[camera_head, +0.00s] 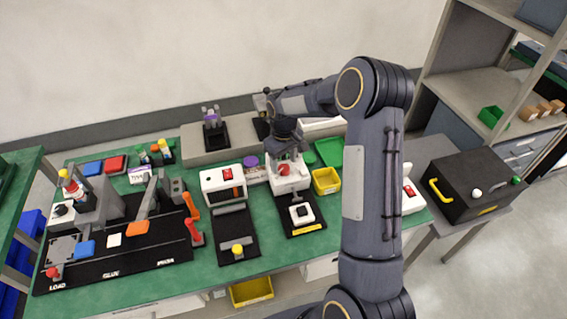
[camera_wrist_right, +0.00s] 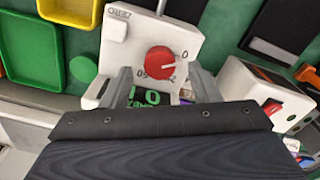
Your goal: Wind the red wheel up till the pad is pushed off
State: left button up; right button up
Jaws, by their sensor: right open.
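The red wheel (camera_wrist_right: 160,63) is a round dial with a white pointer line, set on the face of a white housing (camera_wrist_right: 119,40) with printed numbers. In the head view the red wheel (camera_head: 284,169) shows small on the white housing (camera_head: 290,183). My right gripper (camera_wrist_right: 163,88) is open. Its two fingers are spread below the wheel in the wrist view, with no grip on it; whether they touch the housing I cannot tell. A white square block with a dark centre (camera_head: 301,212), perhaps the pad, sits on the black base in front. My left gripper is not in view.
A yellow bin (camera_head: 326,181) and a green tray (camera_head: 329,151) stand right of the housing. A white box with a red switch (camera_head: 224,184) stands left. A black station board (camera_head: 120,255) fills the bench's left. A black case (camera_head: 474,187) is at right.

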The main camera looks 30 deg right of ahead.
jog(key=shift+f, duration=1)
jog(key=shift+c, duration=0.5)
jog(key=c, duration=0.9)
